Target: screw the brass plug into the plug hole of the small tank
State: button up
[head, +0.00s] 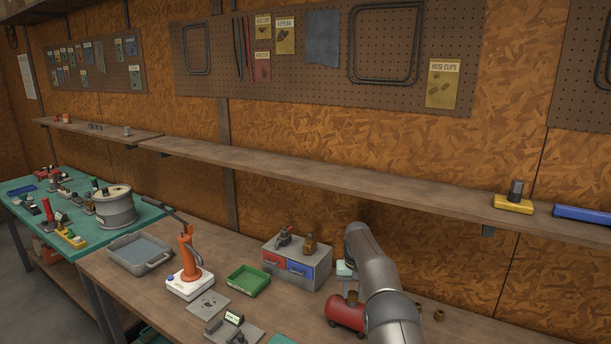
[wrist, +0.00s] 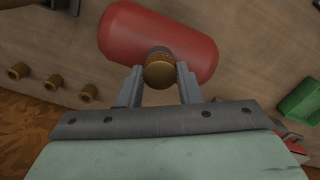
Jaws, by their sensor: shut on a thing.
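The small tank is a red cylinder with rounded ends; it lies on the bench in the head view (head: 345,312) and fills the top middle of the wrist view (wrist: 125,32). My gripper (wrist: 159,82) is shut on a brass plug (wrist: 159,73), one finger on each side of it. The plug is over the tank's middle, in line with a dark round collar on its top. I cannot tell whether the plug's thread is in the hole, which is hidden behind it. In the head view my arm partly covers the tank.
Several loose brass fittings (wrist: 51,82) lie on the bench beside the tank. A green tray (wrist: 299,101) is on the other side. In the head view a grey drawer box (head: 310,268) stands behind and left of the tank, and an orange device (head: 188,262) stands farther left.

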jog(key=m, duration=0.5)
dwell(0.3)
jog(key=m, duration=0.5)
jog(key=m, duration=0.4)
jog(key=shift+m, duration=0.4)
